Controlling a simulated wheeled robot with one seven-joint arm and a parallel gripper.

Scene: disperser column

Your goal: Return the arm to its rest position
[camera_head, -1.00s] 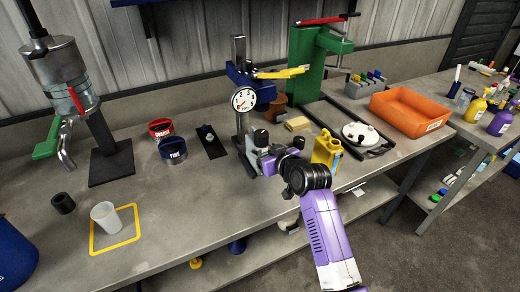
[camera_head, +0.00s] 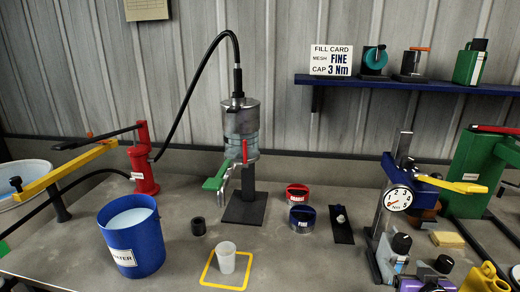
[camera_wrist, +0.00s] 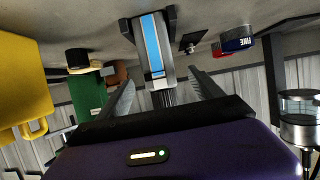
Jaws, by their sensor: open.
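My gripper (camera_wrist: 162,78) is open in the wrist view, with its two dark fingers apart. A grey and blue upright part (camera_wrist: 153,48) shows beyond and between the fingertips; I see no contact with it. In the head view, part of my purple and black arm end (camera_head: 425,280) shows at the bottom right, close to the gauge stand (camera_head: 398,198). Most of my arm lies outside that view.
The disperser column (camera_head: 241,130) stands at the back centre. A green press (camera_head: 478,175) is at right.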

